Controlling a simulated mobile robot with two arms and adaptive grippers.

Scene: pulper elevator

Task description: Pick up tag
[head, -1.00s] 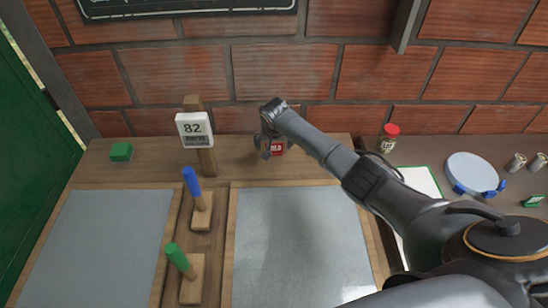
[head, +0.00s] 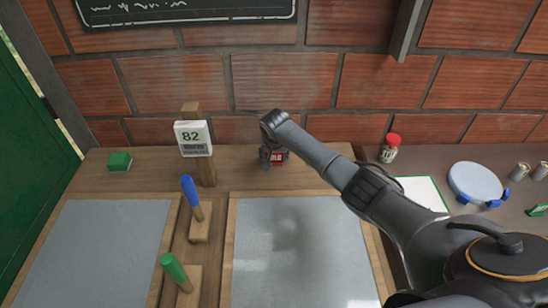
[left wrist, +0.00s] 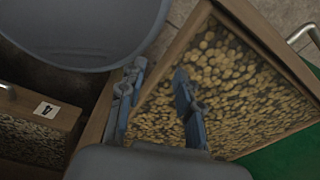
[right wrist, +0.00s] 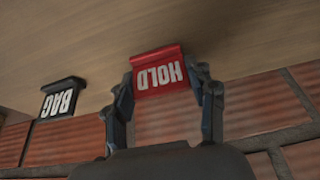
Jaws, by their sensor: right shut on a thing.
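The red HOLD tag (head: 278,158) is at the back of the wooden bench, near the brick wall. My right gripper (head: 268,156) is at the tag, partly hiding it in the head view. In the right wrist view the red tag (right wrist: 158,72) sits between the two fingers of my right gripper (right wrist: 165,95), which is shut on it. Its white HOLD lettering shows upside down. A black BAG tag (right wrist: 62,98) is to the left, apart from the gripper. My left gripper (left wrist: 160,95) shows only in the left wrist view, open and empty, above a wooden bin of beans (left wrist: 235,75).
A post with an 82 sign (head: 193,138), a green block (head: 119,161) and blue-handled (head: 190,190) and green-handled (head: 174,268) tools stand left. A red-lidded jar (head: 389,150) and a round scale (head: 474,182) are right. A grey tub (left wrist: 85,25) is by my left gripper.

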